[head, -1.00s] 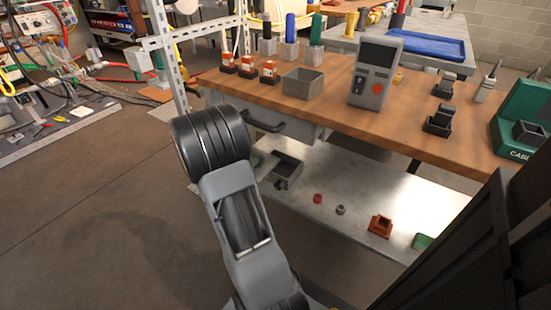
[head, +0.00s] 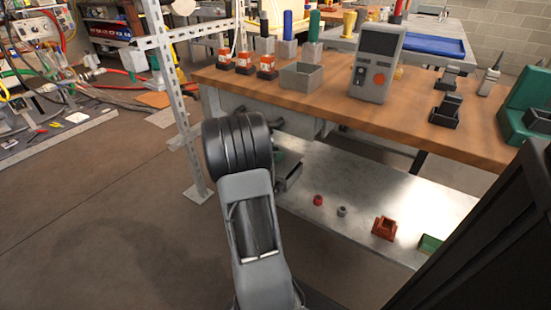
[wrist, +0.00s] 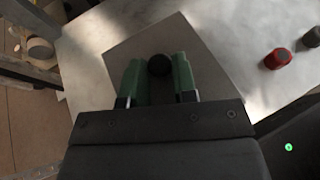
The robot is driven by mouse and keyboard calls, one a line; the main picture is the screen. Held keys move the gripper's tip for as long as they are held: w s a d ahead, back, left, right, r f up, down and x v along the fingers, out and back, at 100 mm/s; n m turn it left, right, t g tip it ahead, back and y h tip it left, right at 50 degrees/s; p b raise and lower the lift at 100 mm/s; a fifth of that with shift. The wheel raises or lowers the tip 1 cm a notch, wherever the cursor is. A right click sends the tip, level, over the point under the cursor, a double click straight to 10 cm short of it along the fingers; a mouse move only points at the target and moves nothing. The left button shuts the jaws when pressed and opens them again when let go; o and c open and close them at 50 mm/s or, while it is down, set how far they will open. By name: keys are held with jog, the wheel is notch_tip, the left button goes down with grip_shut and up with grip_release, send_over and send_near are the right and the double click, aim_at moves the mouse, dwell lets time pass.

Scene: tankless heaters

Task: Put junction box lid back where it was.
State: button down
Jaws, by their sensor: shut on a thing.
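In the wrist view, my gripper (wrist: 159,75) has its green fingers either side of a dark round knob (wrist: 159,65) and is shut on it. The knob stands on a flat grey-brown square plate, the junction box lid (wrist: 150,38), which shows against the pale shelf. In the head view my own arm hides the gripper. An open, empty grey box (head: 301,77) stands on the wooden bench, near its left end. A dark grey piece (head: 290,178) shows beside my arm at the shelf; I cannot tell whether it is the lid.
The wooden bench (head: 420,118) also holds a grey meter (head: 377,62), orange-and-white blocks (head: 267,66), and dark holders (head: 446,109). The metal shelf (head: 350,180) below carries a red cap (head: 318,200), a grey cap (head: 342,211) and a red-brown block (head: 385,228).

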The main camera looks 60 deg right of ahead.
jog(key=shift+f, duration=0.35)
jog(key=c, duration=0.9)
grip_release()
jog(key=shift+r, duration=0.1)
